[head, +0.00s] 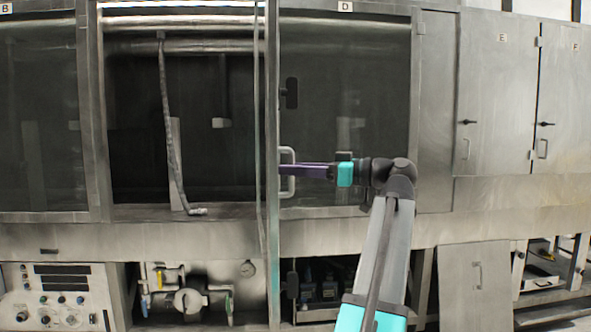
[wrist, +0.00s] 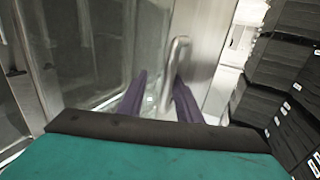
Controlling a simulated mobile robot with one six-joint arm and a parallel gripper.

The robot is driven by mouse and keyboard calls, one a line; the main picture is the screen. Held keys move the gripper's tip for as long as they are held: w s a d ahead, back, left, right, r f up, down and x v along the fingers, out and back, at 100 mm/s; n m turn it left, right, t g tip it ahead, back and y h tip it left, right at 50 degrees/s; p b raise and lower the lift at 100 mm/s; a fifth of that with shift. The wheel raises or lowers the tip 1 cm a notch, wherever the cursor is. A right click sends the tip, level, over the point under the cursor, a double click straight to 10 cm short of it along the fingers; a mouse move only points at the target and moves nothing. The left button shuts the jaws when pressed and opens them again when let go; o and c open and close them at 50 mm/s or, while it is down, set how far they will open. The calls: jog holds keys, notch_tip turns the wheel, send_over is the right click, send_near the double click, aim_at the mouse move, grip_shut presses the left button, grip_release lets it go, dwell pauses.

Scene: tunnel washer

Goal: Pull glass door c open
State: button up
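Glass door c (head: 270,215) stands swung out from the machine, seen nearly edge-on in the head view. The opening to its left is uncovered and dark inside. Its pale D-shaped handle (head: 287,188) sticks out on the right side of the door. My gripper (head: 284,170) reaches the handle from the right, purple fingers level with its middle. In the wrist view the handle (wrist: 181,52) stands just past and between the fingertips (wrist: 160,78) of my gripper. The fingers are apart with a visible gap. Whether either finger touches the handle cannot be told.
Glass door D (head: 350,120) is behind my gripper, to the right of door c. Steel doors E (head: 490,95) and F (head: 567,100) are farther right. A hose (head: 170,120) hangs in the open bay. Black stacked boxes (wrist: 270,80) fill the wrist view's right side.

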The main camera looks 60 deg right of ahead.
jog(key=shift+a, duration=0.1)
dwell(0.3)
jog(key=s+d, duration=0.1)
jog(key=s, duration=1.2)
jog(key=shift+s+d, duration=0.35)
jog(key=shift+s, duration=0.05)
jog(key=shift+s, duration=0.1)
